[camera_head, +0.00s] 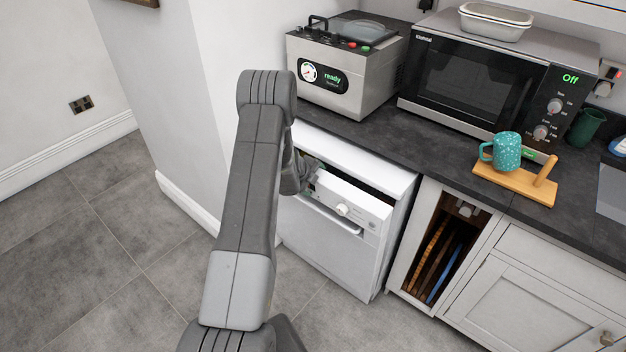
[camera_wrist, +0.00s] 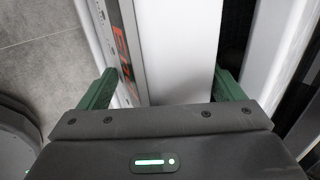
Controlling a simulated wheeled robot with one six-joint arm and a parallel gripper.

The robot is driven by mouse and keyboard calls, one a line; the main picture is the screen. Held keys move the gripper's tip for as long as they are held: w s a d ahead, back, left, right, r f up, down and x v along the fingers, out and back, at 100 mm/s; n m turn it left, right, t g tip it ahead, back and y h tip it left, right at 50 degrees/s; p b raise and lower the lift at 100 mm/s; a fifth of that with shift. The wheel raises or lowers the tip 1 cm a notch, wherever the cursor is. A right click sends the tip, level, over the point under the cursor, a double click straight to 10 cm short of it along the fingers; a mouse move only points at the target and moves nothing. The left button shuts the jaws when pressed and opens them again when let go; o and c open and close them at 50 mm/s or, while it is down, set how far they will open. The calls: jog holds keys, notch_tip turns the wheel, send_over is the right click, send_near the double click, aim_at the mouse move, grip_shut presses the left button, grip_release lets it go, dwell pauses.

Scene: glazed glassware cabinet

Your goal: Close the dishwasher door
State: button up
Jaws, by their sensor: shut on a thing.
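The white dishwasher door (camera_head: 330,248) stands nearly upright under the counter, tilted out a little at the top. A dark gap shows between its top edge and the white dishwasher body (camera_head: 375,168). The door has a knob (camera_head: 343,209) and a handle slot on its front. In the wrist view, the green fingers of my gripper (camera_wrist: 165,82) stand on either side of the door's top edge (camera_wrist: 180,45), shut on it. One finger is on the front panel side, the other on the inner side. In the head view, my arm mostly hides the gripper at the door's top left.
A vacuum machine (camera_head: 345,65) and a microwave (camera_head: 475,82) stand on the dark counter (camera_head: 420,142). A narrow cabinet (camera_head: 440,250) holds boards right of the dishwasher. The floor (camera_head: 110,250) in front is clear.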

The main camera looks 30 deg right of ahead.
jog(key=shift+s+a+f, duration=0.1)
jog(key=shift+s+f, duration=0.05)
jog(key=shift+f, duration=0.1)
jog(key=v, duration=1.4)
jog(key=shift+r, duration=0.2)
jog(key=shift+c, duration=0.5)
